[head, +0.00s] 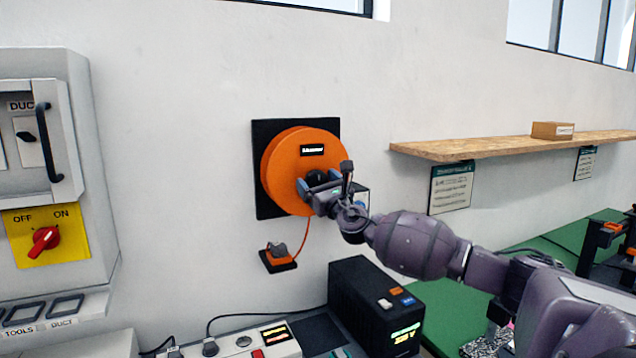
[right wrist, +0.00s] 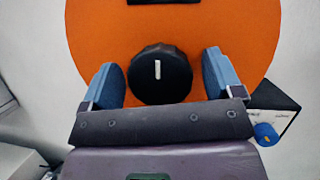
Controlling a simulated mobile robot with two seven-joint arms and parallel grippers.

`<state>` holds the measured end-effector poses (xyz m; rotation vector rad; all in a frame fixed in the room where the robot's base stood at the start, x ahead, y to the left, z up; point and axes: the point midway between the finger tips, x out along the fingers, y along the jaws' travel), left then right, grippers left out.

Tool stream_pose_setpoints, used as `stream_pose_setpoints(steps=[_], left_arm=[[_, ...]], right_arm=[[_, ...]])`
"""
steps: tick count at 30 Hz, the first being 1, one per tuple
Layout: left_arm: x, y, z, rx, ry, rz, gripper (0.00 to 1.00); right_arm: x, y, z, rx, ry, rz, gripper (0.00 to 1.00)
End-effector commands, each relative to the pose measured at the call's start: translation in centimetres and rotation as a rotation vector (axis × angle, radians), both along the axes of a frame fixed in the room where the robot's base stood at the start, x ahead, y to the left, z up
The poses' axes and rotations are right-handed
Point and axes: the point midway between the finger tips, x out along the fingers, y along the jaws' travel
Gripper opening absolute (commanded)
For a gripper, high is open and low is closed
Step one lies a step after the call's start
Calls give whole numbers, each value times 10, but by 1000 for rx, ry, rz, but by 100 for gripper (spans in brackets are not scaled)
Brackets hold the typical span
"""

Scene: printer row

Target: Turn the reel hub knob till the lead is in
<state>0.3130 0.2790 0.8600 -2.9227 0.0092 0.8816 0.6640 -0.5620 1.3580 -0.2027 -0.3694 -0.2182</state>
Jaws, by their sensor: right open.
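The orange reel (head: 285,165) is mounted on a black plate (head: 265,205) on the wall. Its black hub knob (right wrist: 160,75) has a white mark that stands about upright in the right wrist view. My right gripper (head: 318,184) is at the reel's front. Its blue fingers (right wrist: 162,82) are open, one on each side of the knob, with a gap on both sides. The orange lead (head: 306,238) hangs from the reel down to a small holder (head: 279,258) with a grey plug-like piece on it. My left gripper is not in view.
A black box with a blue knob (right wrist: 266,132) is on the wall right of the reel. A black power unit (head: 375,305) stands below. A wooden shelf (head: 470,147) juts out at right. A switch cabinet (head: 45,165) is at left.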

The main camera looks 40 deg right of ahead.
Motion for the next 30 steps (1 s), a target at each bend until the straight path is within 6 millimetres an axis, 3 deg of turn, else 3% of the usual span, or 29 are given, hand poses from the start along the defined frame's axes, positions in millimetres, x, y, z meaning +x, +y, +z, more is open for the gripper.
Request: stream_pose_setpoints(steps=[3,12,22,30], left_arm=[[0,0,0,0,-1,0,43],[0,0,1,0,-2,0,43],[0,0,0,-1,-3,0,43],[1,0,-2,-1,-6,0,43]], right_arm=[[0,0,0,0,0,0,83],[0,0,0,0,0,0,37],[0,1,-1,49,-16,1,37],[0,1,-1,221,-70,2,37]])
